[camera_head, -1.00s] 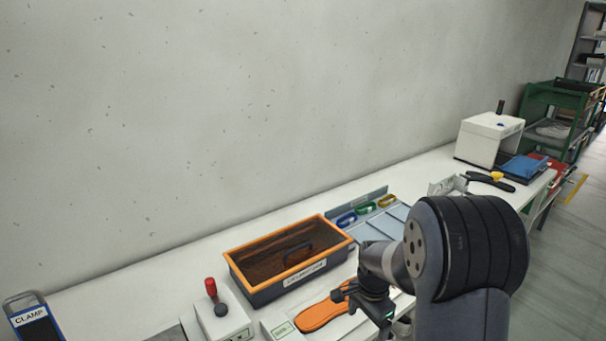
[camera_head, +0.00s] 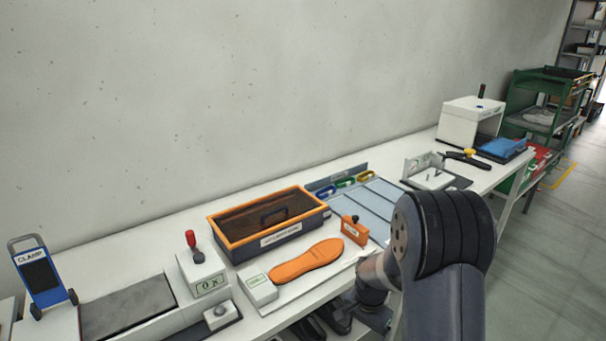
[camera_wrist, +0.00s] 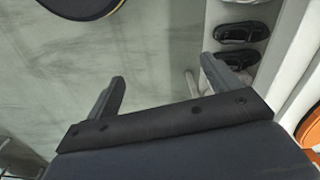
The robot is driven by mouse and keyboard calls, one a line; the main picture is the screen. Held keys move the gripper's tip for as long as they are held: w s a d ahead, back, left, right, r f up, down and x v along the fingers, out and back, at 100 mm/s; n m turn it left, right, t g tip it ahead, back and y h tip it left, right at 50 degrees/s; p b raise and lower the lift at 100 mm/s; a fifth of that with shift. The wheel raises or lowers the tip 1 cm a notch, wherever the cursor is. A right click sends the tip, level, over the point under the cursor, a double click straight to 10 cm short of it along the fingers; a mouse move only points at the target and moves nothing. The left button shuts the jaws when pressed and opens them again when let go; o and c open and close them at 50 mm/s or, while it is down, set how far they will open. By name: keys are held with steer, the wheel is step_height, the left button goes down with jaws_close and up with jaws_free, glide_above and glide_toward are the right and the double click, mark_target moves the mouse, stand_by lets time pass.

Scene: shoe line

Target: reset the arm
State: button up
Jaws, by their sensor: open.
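My gripper (camera_wrist: 162,95) shows in the wrist view with its two fingers spread apart and nothing between them. The grey floor and a shelf with dark shoes (camera_wrist: 238,32) lie beyond the fingers. In the head view my arm is at the lower right, with its wrist at the front edge of the bench (camera_head: 335,271); the fingers are hidden there.
On the bench are an orange insole (camera_head: 306,262), an orange block-like tool (camera_head: 354,230), an orange-rimmed bin (camera_head: 232,245), a box with a red-knobbed lever (camera_head: 200,268) and a blue CLAMP stand (camera_head: 41,279). Floor at the right (camera_head: 560,230) is clear.

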step_height(320, 180, down, 7)
steer(key=s+n+b, duration=0.1)
steer(key=n+b, duration=0.1)
steer(key=shift+s+d, duration=0.25)
